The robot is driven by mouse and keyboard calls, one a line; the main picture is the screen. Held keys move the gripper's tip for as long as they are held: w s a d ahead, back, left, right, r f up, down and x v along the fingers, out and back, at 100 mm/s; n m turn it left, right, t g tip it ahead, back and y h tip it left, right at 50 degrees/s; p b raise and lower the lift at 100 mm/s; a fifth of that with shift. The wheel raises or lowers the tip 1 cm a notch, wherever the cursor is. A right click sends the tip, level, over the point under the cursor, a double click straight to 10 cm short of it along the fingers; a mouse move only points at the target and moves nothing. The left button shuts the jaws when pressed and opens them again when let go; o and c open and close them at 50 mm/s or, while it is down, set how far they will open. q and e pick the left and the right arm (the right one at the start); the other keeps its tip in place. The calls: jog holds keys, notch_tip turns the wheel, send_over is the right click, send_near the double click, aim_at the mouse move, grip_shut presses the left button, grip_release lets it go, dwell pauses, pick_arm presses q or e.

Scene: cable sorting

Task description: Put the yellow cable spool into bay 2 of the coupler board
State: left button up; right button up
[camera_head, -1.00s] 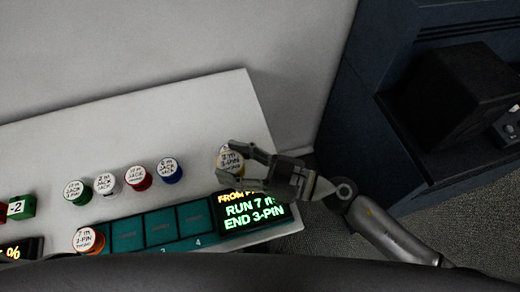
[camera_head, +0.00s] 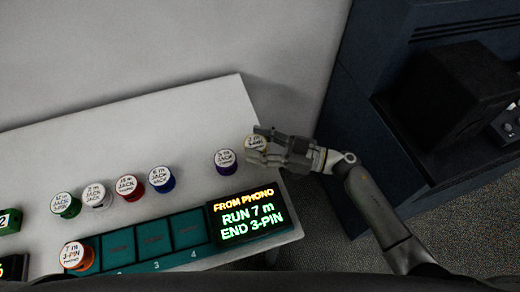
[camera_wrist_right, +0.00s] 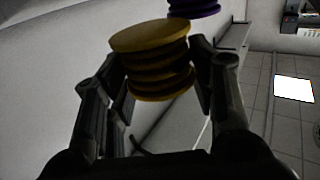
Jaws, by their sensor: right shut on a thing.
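The yellow cable spool (camera_head: 256,143) is between the fingers of my right gripper (camera_head: 268,148), which is shut on it. It is at the right end of the white table, its white label facing up. In the right wrist view the yellow spool (camera_wrist_right: 152,62) sits between the two fingers, with its ribbed side showing. The teal coupler board (camera_head: 138,266) lies along the table's front edge. Its bay 2 (camera_head: 118,246) is empty, just right of the orange spool (camera_head: 76,257) in the leftmost visible bay. My left gripper is not in view.
A purple spool (camera_head: 226,161) stands just left of my right gripper; it also shows in the right wrist view (camera_wrist_right: 194,9). Green (camera_head: 65,206), white (camera_head: 96,197), red (camera_head: 129,188) and blue (camera_head: 161,180) spools stand behind the board. A lit display (camera_head: 247,216) stands at its right end.

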jog(key=shift+w+f, duration=0.2)
jog(key=shift+f, duration=1.25)
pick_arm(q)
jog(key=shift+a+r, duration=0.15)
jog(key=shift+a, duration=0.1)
pick_arm(e)
jog(key=shift+f, duration=0.1)
jog(key=shift+f, duration=0.2)
jog(key=o, duration=1.1)
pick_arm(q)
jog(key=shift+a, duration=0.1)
